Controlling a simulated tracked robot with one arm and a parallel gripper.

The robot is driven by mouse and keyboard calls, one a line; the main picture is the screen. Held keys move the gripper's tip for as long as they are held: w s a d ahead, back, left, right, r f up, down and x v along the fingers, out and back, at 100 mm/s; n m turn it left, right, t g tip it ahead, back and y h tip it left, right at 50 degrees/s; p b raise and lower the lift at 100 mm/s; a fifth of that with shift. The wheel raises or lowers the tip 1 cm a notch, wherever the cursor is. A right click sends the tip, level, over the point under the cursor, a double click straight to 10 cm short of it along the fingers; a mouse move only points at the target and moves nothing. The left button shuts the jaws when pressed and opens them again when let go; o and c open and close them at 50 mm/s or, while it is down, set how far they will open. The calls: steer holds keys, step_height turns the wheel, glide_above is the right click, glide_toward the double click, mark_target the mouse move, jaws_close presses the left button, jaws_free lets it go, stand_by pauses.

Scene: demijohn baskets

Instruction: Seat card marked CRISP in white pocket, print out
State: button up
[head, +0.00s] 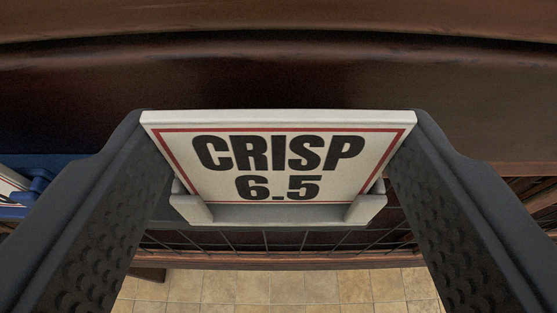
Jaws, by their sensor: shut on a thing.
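The card marked CRISP 6.5 (280,185), white with a red border and black print, is in the middle of the head view, its print facing me. My gripper (278,160) is shut on the card, with one dark finger at its left edge and the other at its right edge. The white pocket (278,214) is just below and behind the card. The card's lower edge is at the pocket, between its two raised side ends. I cannot tell how deep the card sits in it.
A blue holder (38,184) with a pale card in it is at the left edge, beyond my left finger. A dark reddish-brown surface (270,80) spans the top. Dark wire mesh (270,240) runs below the pocket, and tan floor tiles (280,288) show at the bottom.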

steer(key=shift+f, duration=0.55)
steer(key=o, duration=1)
steer(key=shift+o, duration=0.2)
steer(key=shift+s+r, duration=0.35)
steer(key=shift+s, duration=0.25)
steer(key=p+v, duration=0.2)
steer(key=v, duration=1)
steer(key=shift+s, duration=0.2)
steer(key=s+r+t, duration=0.1)
steer(key=s+r, duration=0.1)
steer(key=r, duration=1.3)
steer(key=s+r, duration=0.2)
steer(key=r, duration=1.4)
steer(key=s+r+p, duration=0.1)
steer(key=s+r, duration=0.6)
steer(key=r, duration=0.3)
steer(key=shift+d, duration=0.4)
